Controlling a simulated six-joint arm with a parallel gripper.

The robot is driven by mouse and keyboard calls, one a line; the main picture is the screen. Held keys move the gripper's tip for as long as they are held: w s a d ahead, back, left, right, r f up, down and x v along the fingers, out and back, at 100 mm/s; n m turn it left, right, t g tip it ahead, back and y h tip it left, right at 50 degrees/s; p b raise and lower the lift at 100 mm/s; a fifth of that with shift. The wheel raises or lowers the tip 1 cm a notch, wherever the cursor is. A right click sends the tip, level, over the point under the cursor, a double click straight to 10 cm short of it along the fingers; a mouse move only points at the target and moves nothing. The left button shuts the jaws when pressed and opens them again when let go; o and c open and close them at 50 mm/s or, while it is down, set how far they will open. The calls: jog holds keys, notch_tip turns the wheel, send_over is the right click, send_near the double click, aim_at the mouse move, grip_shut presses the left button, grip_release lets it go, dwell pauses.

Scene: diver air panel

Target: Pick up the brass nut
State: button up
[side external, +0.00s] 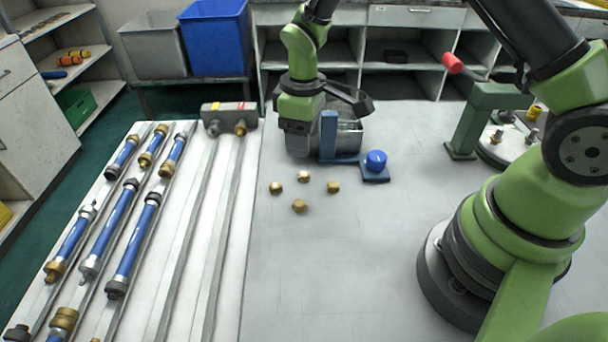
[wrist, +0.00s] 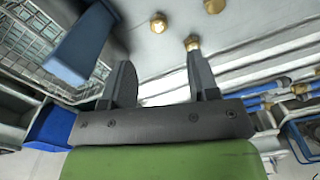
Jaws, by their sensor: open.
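Several small brass nuts lie loose on the grey bench in the side external view: a left one (side external: 276,187), a back one (side external: 303,176), a right one (side external: 333,187) and a front one (side external: 299,206). My gripper (wrist: 159,59) is open, with nothing seen between its two dark fingers in the wrist view. One brass nut (wrist: 192,42) shows right at the right fingertip; I cannot tell whether they touch. Another nut (wrist: 158,22) lies beyond the gap, and one more (wrist: 214,5) is at the top edge. In the side external view my fingertips are not clearly visible.
A blue upright post (side external: 328,135) stands close beside my gripper, also large in the wrist view (wrist: 85,45). Its base carries a blue knob (side external: 376,160). A rack of blue cylinders (side external: 108,222) is left. The front bench is clear.

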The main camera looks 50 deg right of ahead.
aim_at(302, 173)
jog(key=f, duration=0.8)
jog(key=shift+w+f, duration=0.2)
jog(key=shift+f, duration=0.1)
jog(key=c, duration=1)
